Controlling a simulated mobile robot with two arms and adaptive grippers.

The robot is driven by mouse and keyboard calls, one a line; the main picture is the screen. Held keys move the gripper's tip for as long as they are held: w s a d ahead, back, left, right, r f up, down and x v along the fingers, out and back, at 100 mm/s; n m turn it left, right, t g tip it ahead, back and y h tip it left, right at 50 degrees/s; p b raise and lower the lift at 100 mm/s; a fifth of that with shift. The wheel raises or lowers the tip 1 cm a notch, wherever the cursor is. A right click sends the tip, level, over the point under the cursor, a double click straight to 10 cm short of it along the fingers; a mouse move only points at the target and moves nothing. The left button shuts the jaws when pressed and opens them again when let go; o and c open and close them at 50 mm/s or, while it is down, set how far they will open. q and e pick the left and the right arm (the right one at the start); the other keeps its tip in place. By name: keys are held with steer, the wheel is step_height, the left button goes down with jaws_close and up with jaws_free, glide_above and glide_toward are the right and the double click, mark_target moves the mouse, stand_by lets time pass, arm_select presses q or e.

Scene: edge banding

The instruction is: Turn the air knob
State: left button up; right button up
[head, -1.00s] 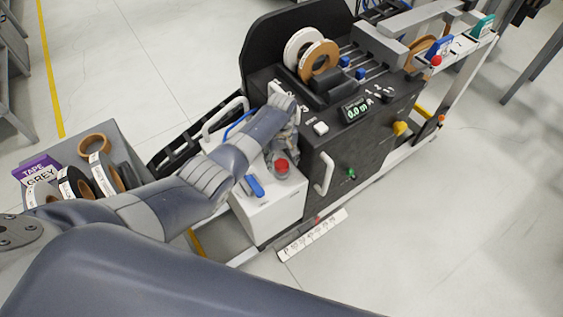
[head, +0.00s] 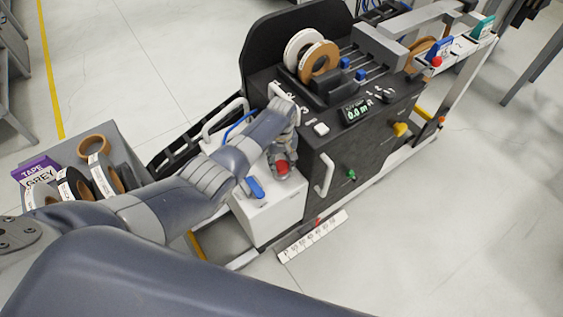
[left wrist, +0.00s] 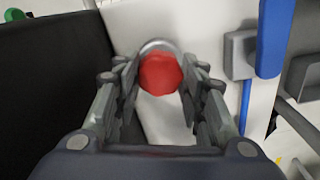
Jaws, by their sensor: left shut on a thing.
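The red knob (head: 282,167) sits on top of the white box (head: 276,207) at the machine's near end. My left gripper (head: 284,163) reaches down over the knob and is shut on it. In the left wrist view the red knob (left wrist: 160,74) lies between the two fingers of my left gripper (left wrist: 160,82), with a pale metal collar behind it. The fingers partly hide the knob's surroundings in the head view. My right gripper is not in view.
A blue lever (head: 255,188) stands on the white box close to the knob. The black machine body (head: 350,145) with a white handle (head: 324,174) and a green knob (head: 351,175) is to the right. Tape rolls (head: 104,175) lie on a grey surface at left.

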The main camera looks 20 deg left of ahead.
mark_target(282, 165)
arm_select(q)
steer(key=shift+m, duration=0.3)
steer(key=m+p, duration=0.1)
steer(key=m, duration=0.9)
steer(key=shift+m, duration=0.4)
steer(key=o, duration=1.1)
steer(key=shift+r, duration=6)
